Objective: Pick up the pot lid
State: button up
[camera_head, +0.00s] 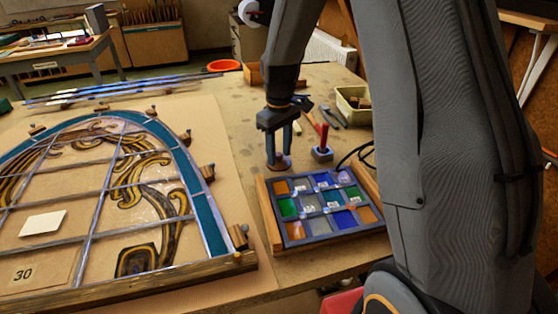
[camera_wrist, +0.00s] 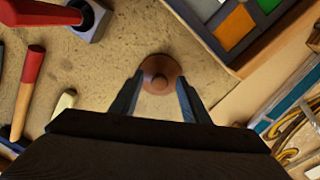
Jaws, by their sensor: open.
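The pot lid is a small round copper-brown disc with a knob in its middle. In the wrist view the pot lid (camera_wrist: 158,62) lies on the worktable between the tips of my gripper (camera_wrist: 161,80). I cannot tell whether the fingers touch the lid.
A tray of coloured glass (camera_head: 300,238) stands close in front. A red-handled tool in a block (camera_head: 322,152) is to the right. A large leaded panel (camera_head: 110,190) fills the left. A yellow bin (camera_head: 352,112) is behind. Bare tabletop (camera_head: 235,135) lies left of the lid.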

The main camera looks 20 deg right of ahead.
grip_shut()
jog(key=shift+r, duration=0.1)
